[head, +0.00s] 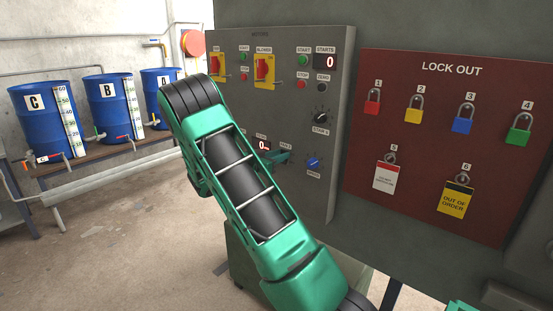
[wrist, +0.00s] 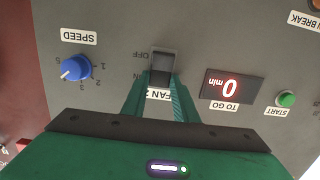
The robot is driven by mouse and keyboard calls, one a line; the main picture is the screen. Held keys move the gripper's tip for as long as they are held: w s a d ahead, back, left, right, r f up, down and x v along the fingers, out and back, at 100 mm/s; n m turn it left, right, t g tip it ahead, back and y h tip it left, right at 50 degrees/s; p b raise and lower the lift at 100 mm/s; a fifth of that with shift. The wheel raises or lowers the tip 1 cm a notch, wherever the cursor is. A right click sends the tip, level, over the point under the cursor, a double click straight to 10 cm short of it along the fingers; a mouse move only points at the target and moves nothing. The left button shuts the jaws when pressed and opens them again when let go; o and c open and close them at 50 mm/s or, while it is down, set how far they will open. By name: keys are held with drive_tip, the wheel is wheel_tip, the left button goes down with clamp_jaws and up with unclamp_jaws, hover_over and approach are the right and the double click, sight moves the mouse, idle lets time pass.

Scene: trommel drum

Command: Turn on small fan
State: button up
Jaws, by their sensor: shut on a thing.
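The fan switch (wrist: 163,62) is a dark rocker on the grey control panel (head: 338,135). The wrist view shows it upside down, with OFF beside its upper end and a partly covered FAN label (wrist: 159,95) below it. My gripper (wrist: 161,97) has its two green fingertips on either side of the switch's lower part in that view, shut on it. I cannot tell for sure which way the rocker is set. In the head view my gripper (head: 279,158) is at the panel's lower part, and my arm hides part of the panel.
A blue SPEED knob (wrist: 76,68) is beside the switch. A TO GO display (wrist: 232,87) reading 0 and a green START button (wrist: 286,99) are on the other side. A red lock-out board (head: 440,210) with padlocks hangs to the right. Blue barrels (head: 108,105) stand far left.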

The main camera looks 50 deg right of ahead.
drive_tip(key=shift+w, duration=0.2)
drive_tip(key=o, duration=1.1)
drive_tip(key=shift+c, duration=0.2)
drive_tip(key=a+r, duration=0.1)
drive_tip(key=a, duration=0.9)
drive_tip(key=shift+s+a, duration=0.4)
drive_tip(key=shift+s, duration=0.05)
